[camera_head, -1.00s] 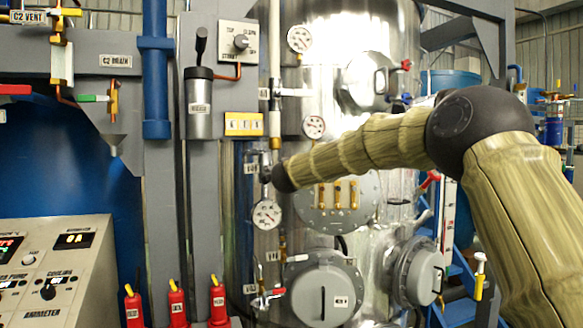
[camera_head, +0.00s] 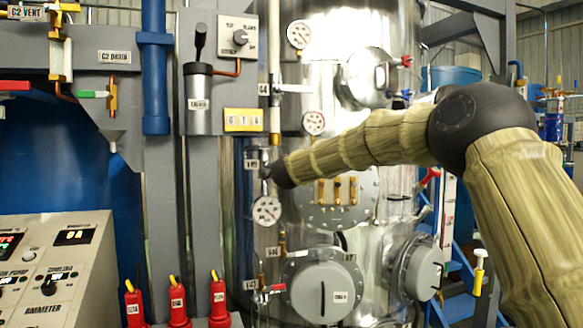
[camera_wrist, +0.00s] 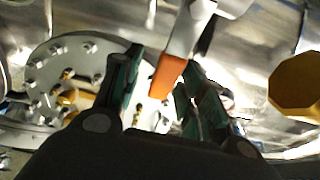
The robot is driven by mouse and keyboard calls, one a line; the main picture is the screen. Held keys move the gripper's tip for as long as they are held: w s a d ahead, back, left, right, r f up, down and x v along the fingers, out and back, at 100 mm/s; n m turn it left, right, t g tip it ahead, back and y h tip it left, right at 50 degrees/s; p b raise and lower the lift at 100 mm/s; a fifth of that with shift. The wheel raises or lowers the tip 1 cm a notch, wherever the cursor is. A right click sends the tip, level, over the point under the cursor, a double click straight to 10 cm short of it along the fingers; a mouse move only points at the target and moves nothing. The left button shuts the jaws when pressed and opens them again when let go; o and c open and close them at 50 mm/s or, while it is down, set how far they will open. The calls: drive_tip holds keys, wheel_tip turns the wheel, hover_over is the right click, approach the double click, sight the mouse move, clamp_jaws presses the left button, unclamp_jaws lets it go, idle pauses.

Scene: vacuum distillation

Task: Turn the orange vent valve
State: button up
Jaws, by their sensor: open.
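The orange vent valve handle (camera_wrist: 166,76), an orange tip on a white lever, shows in the wrist view. It comes down between the two fingers of my gripper (camera_wrist: 162,88), which is open. The fingers stand to its left and right; I cannot tell whether either touches it. In the head view my arm reaches left across the steel vessel (camera_head: 340,235), ending near the pressure gauge (camera_head: 267,211). My gripper and the orange handle are not distinguishable there, hidden at the arm's end.
A flange with brass fittings (camera_wrist: 62,98) lies left of my gripper, and a brass hexagonal piece (camera_wrist: 296,87) to its right. A grey round hatch (camera_head: 324,290) sits below my arm. A grey control panel (camera_head: 45,270) stands at the left.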

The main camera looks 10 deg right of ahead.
drive_tip(key=shift+s, duration=0.1)
drive_tip(key=s+a, duration=0.2)
drive_tip(key=s, duration=0.9)
drive_tip(key=shift+s, duration=0.3)
